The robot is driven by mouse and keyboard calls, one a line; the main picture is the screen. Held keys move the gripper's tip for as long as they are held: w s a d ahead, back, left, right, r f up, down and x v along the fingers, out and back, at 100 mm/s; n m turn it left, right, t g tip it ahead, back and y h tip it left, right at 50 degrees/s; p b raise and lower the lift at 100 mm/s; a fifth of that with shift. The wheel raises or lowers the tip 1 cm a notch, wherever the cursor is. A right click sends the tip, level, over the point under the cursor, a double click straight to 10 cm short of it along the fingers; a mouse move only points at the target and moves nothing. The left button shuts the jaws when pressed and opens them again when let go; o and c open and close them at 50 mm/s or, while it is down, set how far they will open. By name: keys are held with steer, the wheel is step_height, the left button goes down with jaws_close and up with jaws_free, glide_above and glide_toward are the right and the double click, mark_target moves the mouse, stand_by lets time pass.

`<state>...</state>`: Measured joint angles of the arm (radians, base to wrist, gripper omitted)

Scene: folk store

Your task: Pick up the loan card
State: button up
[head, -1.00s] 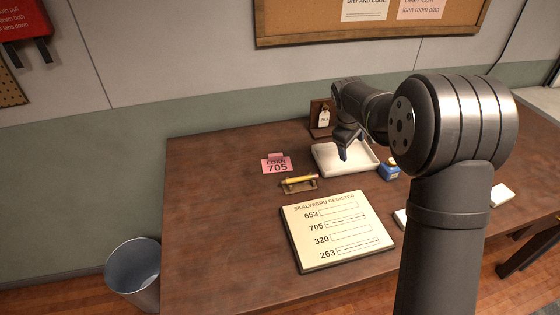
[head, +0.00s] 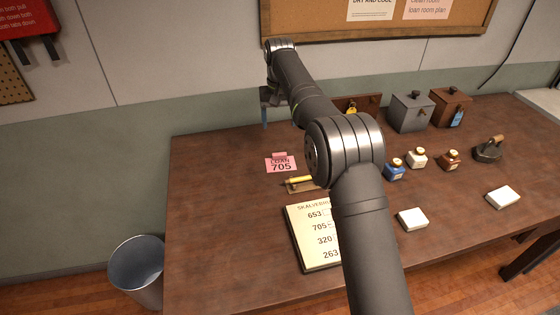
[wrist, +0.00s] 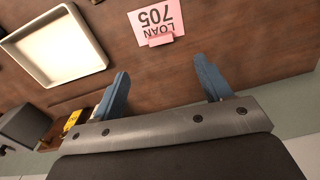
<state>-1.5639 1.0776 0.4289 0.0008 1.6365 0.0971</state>
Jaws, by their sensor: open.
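The loan card (head: 281,164) is a pink card marked "LOAN 705", lying on the dark wooden table (head: 220,220) toward its back left. A small pink tab sticks up at its far edge. In the wrist view the card (wrist: 158,18) appears at the top, beyond and between the two blue fingers. My gripper (head: 266,112) is above the table's back edge, up and slightly left of the card, apart from it. In the wrist view my gripper (wrist: 164,88) has its fingers wide apart with nothing between them.
A white tray (wrist: 95,62) lies beside the card. The pencil on its rest (head: 298,181) and the register board (head: 308,250) are in front of the card, partly hidden by my arm. Bottles, boxes and a stamp (head: 488,150) stand to the right. Table left of the card is clear.

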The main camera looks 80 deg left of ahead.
glide_above(280, 155)
steer(key=f, duration=0.8)
steer(key=shift+s+d+f, duration=0.1)
steer(key=shift+d+f, duration=0.1)
steer(key=shift+f, duration=0.2)
steer(key=shift+a+f, duration=0.2)
steer(key=shift+f, duration=2.5)
steer(key=c, duration=1.1)
